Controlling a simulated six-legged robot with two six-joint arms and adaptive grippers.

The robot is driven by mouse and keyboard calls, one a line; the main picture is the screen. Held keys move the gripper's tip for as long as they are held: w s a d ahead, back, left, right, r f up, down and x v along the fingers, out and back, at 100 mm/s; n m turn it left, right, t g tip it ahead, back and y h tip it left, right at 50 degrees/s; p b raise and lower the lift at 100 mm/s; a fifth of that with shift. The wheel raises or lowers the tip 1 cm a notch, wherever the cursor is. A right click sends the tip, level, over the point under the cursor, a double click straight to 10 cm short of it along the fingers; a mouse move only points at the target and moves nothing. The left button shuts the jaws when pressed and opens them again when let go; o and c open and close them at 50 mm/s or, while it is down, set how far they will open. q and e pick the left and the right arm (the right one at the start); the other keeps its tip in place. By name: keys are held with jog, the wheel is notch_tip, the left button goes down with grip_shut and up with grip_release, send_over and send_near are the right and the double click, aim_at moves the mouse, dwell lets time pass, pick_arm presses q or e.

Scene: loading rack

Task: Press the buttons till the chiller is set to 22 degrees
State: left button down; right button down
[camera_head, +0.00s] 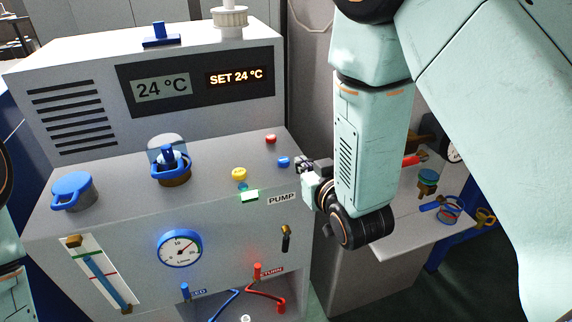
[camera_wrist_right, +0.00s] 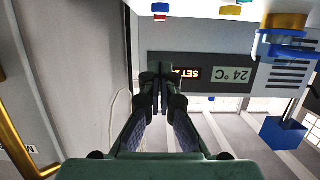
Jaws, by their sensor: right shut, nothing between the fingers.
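The chiller is the grey machine with a dark display panel (camera_head: 198,83). The panel reads 24 °C on the left and SET 24 °C in orange on the right. In the wrist view the display (camera_wrist_right: 215,73) appears upside down, with the SET reading partly covered by my fingers. A red button (camera_head: 271,139) and a blue button (camera_head: 283,161) sit on the sloped top, right side. My right gripper (camera_head: 304,166) is shut and empty, just right of the blue button, with a small visible gap; its closed fingertips (camera_wrist_right: 160,76) show in the wrist view. My left gripper is out of view.
A yellow knob (camera_head: 239,173) and a lit green switch (camera_head: 250,196) by the PUMP label are left of the buttons. Blue-handled valves (camera_head: 73,190) and a gauge (camera_head: 180,249) are further left. A side shelf (camera_head: 405,238) holds loose fittings.

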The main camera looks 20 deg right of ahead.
send_over(286, 174)
jog(key=shift+w+d+f, duration=0.1)
jog(key=shift+f, duration=0.45)
jog(key=shift+w+d+f, duration=0.1)
jog(key=shift+f, duration=0.4)
jog(key=f, duration=0.2)
jog(key=shift+s+a+f, duration=0.1)
jog(key=shift+a+f, duration=0.1)
jog(key=shift+f, duration=0.8)
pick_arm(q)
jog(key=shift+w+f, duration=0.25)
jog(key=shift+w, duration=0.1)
pick_arm(e)
jog(key=shift+d, duration=0.15)
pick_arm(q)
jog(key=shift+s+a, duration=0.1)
